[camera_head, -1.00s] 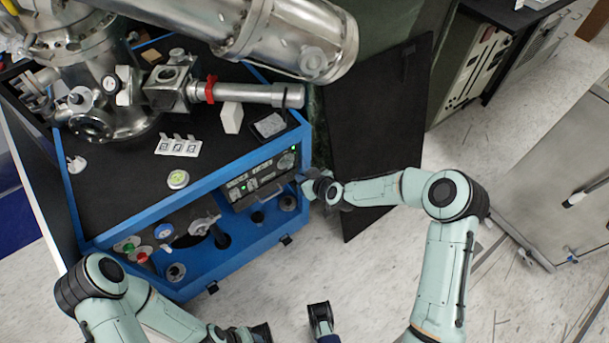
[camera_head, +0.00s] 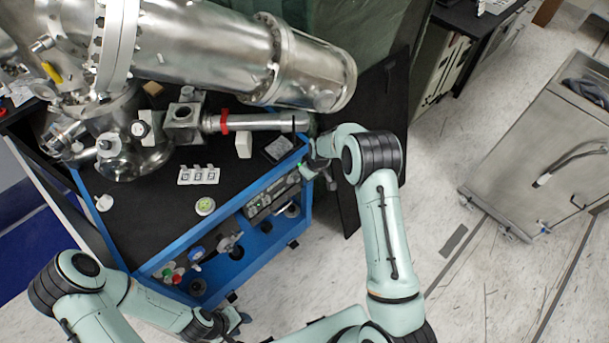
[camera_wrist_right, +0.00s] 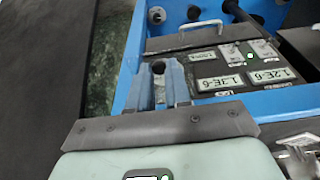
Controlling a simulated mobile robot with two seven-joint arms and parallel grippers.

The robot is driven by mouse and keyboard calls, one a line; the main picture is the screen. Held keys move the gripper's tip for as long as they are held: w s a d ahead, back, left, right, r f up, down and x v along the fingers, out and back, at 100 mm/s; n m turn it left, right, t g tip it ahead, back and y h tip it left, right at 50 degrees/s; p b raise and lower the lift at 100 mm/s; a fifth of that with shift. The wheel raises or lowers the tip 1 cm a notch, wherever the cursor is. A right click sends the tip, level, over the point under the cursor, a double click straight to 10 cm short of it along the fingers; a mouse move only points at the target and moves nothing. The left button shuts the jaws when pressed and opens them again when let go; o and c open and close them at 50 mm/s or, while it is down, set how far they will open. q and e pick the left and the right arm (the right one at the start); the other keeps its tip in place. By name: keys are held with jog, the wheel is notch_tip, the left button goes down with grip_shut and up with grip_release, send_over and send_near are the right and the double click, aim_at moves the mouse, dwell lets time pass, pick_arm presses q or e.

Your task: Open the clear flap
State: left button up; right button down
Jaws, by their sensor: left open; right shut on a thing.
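I cannot make out a clear flap for certain. A greenish sheet (camera_head: 365,35) hangs behind the blue cart (camera_head: 185,248), and a green marbled strip (camera_wrist_right: 108,60) shows beside the cart in the right wrist view. My right gripper (camera_head: 318,172) is at the cart's right front corner. In the right wrist view its fingers (camera_wrist_right: 164,75) are nearly together around a small dark round part, in front of the instrument panel (camera_wrist_right: 225,70); what that part belongs to is unclear. My left gripper (camera_head: 232,322) is open, low in front of the cart.
Steel vacuum vessels (camera_head: 225,50) stand on the cart. A black board (camera_head: 375,110) is right of it. A metal cabinet (camera_head: 535,140) on wheels stands at far right. The floor (camera_head: 450,210) between is clear.

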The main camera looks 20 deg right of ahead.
jog(key=shift+w+a+r+g+p, duration=0.1)
jog(key=shift+w+r+g+p, duration=0.35)
jog(key=shift+r+g+p, duration=0.2)
pick_arm(q)
jog(key=w+r, duration=0.2)
jog(key=shift+w+a+r, duration=0.2)
jog(key=shift+w+r, duration=0.15)
jog(key=shift+w, duration=0.05)
pick_arm(e)
jog(key=shift+g+h, duration=0.3)
jog(key=shift+g, duration=0.05)
jog(key=shift+s+f, duration=0.1)
jog(key=shift+s, duration=0.05)
